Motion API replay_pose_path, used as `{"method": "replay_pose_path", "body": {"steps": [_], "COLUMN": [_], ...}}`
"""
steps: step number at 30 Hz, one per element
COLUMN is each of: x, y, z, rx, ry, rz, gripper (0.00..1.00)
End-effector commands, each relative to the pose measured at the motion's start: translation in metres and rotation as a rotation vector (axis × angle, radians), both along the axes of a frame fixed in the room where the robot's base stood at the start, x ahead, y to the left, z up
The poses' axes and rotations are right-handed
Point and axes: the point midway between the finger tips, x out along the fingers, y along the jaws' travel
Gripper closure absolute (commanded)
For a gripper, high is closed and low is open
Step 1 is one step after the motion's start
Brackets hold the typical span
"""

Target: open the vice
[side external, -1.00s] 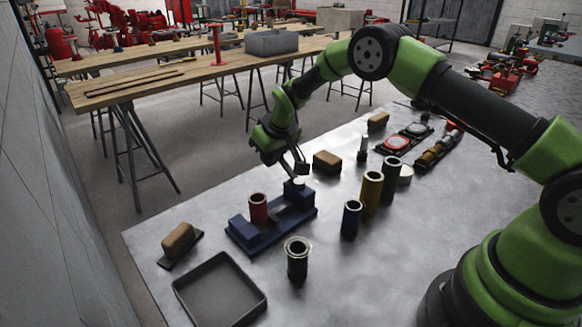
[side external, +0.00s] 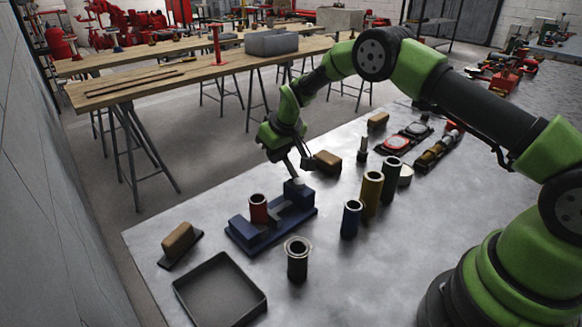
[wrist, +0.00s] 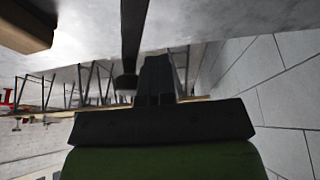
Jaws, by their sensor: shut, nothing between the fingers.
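The blue vice (side external: 243,232) sits on the grey metal table, with a raised block at each end of its base. A red hollow cylinder (side external: 258,209) stands upright between its blocks, nearer the left one. I cannot tell whether both blocks touch it. My gripper (side external: 298,172) is shut and empty, pointing down just above the vice's right-hand block (side external: 299,190). I cannot tell whether the fingertips touch the block. In the wrist view my dark gripper (wrist: 155,80) fills the middle, and the vice cannot be made out.
An empty tray (side external: 220,290) and a brown-topped brush (side external: 179,240) lie in front and left. A brown block (side external: 328,162) is close behind my gripper.

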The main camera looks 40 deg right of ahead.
Motion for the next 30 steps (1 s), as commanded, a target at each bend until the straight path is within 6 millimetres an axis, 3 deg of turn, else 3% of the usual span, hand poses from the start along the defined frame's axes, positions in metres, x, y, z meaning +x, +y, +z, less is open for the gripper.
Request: {"method": "replay_pose_path", "body": {"steps": [30], "x": [-0.003], "y": [-0.025], "z": [0.002], "rx": [-0.008], "ry": [-0.012], "rz": [0.0], "gripper": [1.0]}}
